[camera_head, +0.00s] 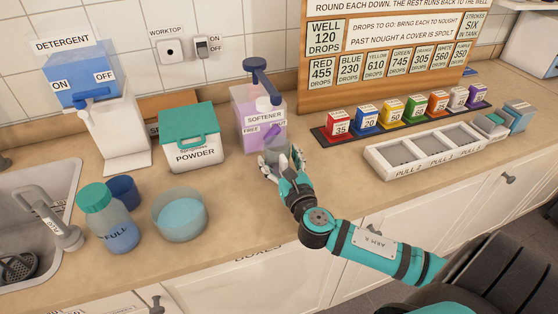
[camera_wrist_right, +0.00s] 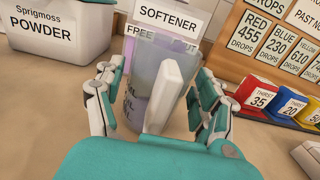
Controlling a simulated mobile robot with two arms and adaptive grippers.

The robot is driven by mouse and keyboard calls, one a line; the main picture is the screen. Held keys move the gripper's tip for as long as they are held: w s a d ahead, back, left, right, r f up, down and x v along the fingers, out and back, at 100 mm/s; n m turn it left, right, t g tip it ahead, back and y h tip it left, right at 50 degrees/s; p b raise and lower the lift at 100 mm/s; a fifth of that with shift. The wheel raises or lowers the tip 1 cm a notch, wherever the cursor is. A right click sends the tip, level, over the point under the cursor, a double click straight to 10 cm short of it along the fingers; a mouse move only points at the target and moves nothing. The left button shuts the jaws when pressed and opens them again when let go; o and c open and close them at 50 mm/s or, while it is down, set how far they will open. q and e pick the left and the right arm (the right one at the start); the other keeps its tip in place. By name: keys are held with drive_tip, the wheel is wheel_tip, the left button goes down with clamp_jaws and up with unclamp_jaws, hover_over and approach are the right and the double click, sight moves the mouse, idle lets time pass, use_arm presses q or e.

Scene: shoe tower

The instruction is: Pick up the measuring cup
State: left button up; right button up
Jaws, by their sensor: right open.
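The measuring cup (camera_wrist_right: 148,68) is a see-through greyish cup with dark markings on its side and a pale upright handle (camera_wrist_right: 167,95). In the right wrist view it stands between the two sides of my right gripper (camera_wrist_right: 155,88). The gripper is open, with a gap visible between the cup and the fingers on the right. In the head view my right gripper (camera_head: 278,165) is low over the worktop, in front of the softener dispenser, and mostly hides the cup. My left gripper is not in view.
The softener dispenser (camera_head: 243,112) stands just behind the cup. A white powder box (camera_head: 193,158) is to the left, with a round bowl (camera_head: 180,214) and a bottle (camera_head: 108,218). Colored drop containers (camera_head: 365,123) and a white tray (camera_head: 375,164) lie to the right.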

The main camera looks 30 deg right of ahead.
drive_tip(key=shift+x, duration=1.2)
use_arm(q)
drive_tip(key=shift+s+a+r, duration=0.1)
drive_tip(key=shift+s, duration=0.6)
use_arm(e)
drive_tip(key=shift+s, duration=0.1)
